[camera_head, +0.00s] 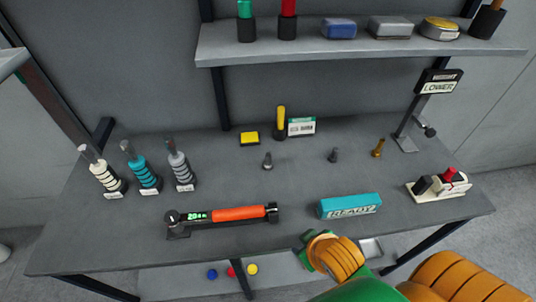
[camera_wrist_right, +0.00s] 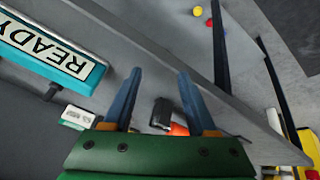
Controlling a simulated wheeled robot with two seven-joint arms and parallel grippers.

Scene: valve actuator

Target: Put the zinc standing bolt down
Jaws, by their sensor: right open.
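Three bolts stand upright on the grey table in the head view: a grey one (camera_head: 267,161) near the middle, a darker grey one (camera_head: 333,155) to its right, and a brass one (camera_head: 378,148) further right. The grey one looks most like zinc, but I cannot be sure. My right gripper (camera_wrist_right: 157,78) is open, with nothing between its blue fingers in the right wrist view. In the head view my right arm is at the table's front edge, apart from the bolts; its fingertips are hidden there. My left gripper is not in view.
A teal READY box (camera_head: 349,206) and an orange-handled torque wrench (camera_head: 238,213) lie near the front. Labelled ringed posts (camera_head: 145,175) stand left. A white switch block (camera_head: 438,188) and a LOWER sign (camera_head: 438,82) are right. A shelf (camera_head: 350,48) overhangs the back. The table's middle has free room.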

